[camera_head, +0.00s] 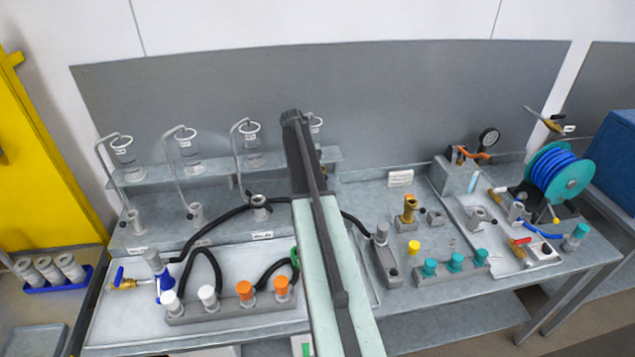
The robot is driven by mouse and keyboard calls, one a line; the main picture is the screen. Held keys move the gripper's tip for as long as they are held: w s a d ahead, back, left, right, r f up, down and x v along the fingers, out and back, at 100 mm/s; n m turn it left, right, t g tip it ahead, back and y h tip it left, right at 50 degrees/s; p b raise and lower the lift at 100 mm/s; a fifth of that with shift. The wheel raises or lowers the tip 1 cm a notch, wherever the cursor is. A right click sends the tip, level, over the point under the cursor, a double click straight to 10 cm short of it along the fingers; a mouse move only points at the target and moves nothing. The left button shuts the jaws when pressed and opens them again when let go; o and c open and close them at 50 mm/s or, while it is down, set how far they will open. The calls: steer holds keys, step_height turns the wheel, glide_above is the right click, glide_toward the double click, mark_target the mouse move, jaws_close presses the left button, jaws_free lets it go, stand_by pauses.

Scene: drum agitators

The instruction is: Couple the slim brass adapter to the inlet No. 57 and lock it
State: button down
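My arm reaches from the bottom middle up to the back panel. My gripper (294,118) is at its far dark end; its fingers cannot be made out. A brass fitting (409,208) stands upright right of my arm. Another brass piece (124,285) with a blue handle lies at the left tray's edge, and a further brass piece (494,194) lies on the right tray. I cannot tell which is the slim adapter. Steel inlets stand along the back left ledge: one at left (134,220), one in the middle (195,213), one by my arm (260,205). Their labels are too small to read.
Black hoses (205,235) loop over the left tray, behind a rack with white and orange caps (230,313). A teal-capped rack (450,272), a gauge block (458,172) and a blue hose reel (558,172) stand at right. Glass vessels (187,145) hang above the inlets.

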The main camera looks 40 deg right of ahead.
steer(key=shift+f+b, duration=0.45)
stand_by(0.3)
stand_by(0.3)
steer(key=c, duration=0.7)
jaws_free()
step_height(320, 180, up, 17)
steer(key=p, duration=1.7)
